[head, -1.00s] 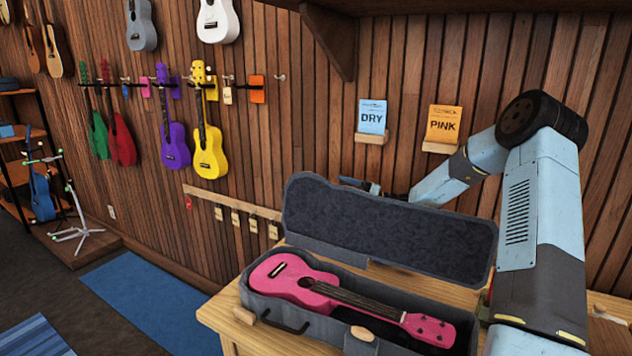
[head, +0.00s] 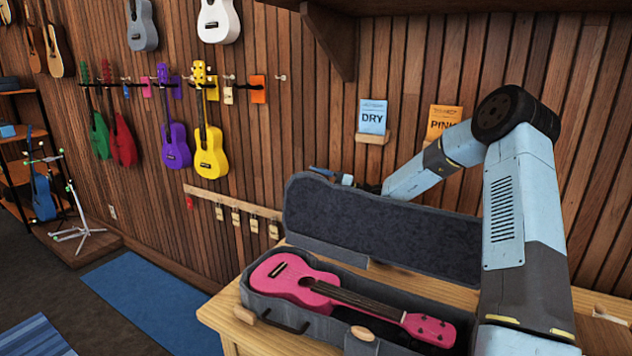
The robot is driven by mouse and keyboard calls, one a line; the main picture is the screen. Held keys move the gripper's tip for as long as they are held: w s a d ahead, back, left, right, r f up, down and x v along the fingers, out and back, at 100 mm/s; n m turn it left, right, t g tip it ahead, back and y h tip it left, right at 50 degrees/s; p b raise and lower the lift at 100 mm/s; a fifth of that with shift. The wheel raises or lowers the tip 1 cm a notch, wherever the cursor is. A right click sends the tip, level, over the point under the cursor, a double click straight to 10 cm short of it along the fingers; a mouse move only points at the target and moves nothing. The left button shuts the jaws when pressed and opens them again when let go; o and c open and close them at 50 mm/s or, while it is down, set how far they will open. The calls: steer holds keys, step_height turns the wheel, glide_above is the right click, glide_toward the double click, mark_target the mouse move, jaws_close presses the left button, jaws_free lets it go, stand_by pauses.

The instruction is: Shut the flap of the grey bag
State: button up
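The grey bag (head: 318,322) lies open on a wooden table, with a pink ukulele (head: 285,277) inside. Its flap (head: 385,232) stands up along the back edge, dark lining facing me. My arm reaches around the right side of the bag, hiding the flap's right end. My gripper (head: 330,174) is behind the flap, just above its top edge near the left end. Part of the gripper is hidden by the flap. I cannot tell whether its fingers are apart or whether it touches the flap.
The wooden table (head: 232,318) carries the bag. A wood-slat wall stands close behind, with a DRY card (head: 372,117) and a PINK card (head: 442,122) on small ledges. Tags hang from a low rail (head: 225,200).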

steer(key=shift+f, duration=0.1)
jaws_close()
steer(key=shift+s+d, duration=0.1)
steer(key=shift+d, duration=0.05)
stand_by(0.3)
